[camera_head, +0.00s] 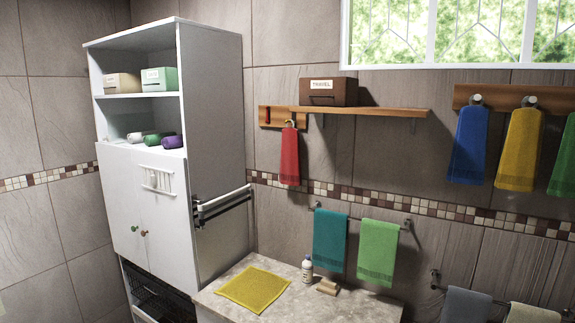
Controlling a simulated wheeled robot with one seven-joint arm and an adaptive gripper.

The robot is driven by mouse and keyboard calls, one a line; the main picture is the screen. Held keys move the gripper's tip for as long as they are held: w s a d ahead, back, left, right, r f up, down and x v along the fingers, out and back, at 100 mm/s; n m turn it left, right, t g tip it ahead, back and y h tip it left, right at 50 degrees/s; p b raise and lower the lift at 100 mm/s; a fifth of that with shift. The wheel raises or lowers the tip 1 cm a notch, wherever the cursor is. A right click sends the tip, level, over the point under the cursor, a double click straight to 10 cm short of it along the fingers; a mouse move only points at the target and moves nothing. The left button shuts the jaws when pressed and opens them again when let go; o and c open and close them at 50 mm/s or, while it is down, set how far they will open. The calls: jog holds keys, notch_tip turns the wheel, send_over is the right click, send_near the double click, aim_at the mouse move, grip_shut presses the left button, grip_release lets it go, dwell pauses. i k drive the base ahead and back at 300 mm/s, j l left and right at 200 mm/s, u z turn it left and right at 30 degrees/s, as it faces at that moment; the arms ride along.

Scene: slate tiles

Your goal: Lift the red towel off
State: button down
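The red towel (290,158) hangs from a small hook (290,123) on a short wooden board (271,116) on the tiled wall. The board is at the left end of a wooden wall shelf (385,111). My gripper is not in view.
A brown "TRAVEL" box (330,92) stands on the shelf. Teal (330,240) and green (378,252) towels hang lower on a rail. A white cabinet (212,110) with side bars (222,203) stands left. The counter (320,308) holds a yellow cloth (254,289) and bottle (307,270).

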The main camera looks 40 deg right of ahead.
aim_at(290, 174)
jog(key=z, duration=0.4)
jog(key=i+z, duration=0.3)
jog(key=z, duration=0.2)
jog(key=i+j+z, duration=0.25)
jog(key=z, duration=0.2)
jog(key=i+j+z, duration=0.3)
jog(key=z, duration=0.2)
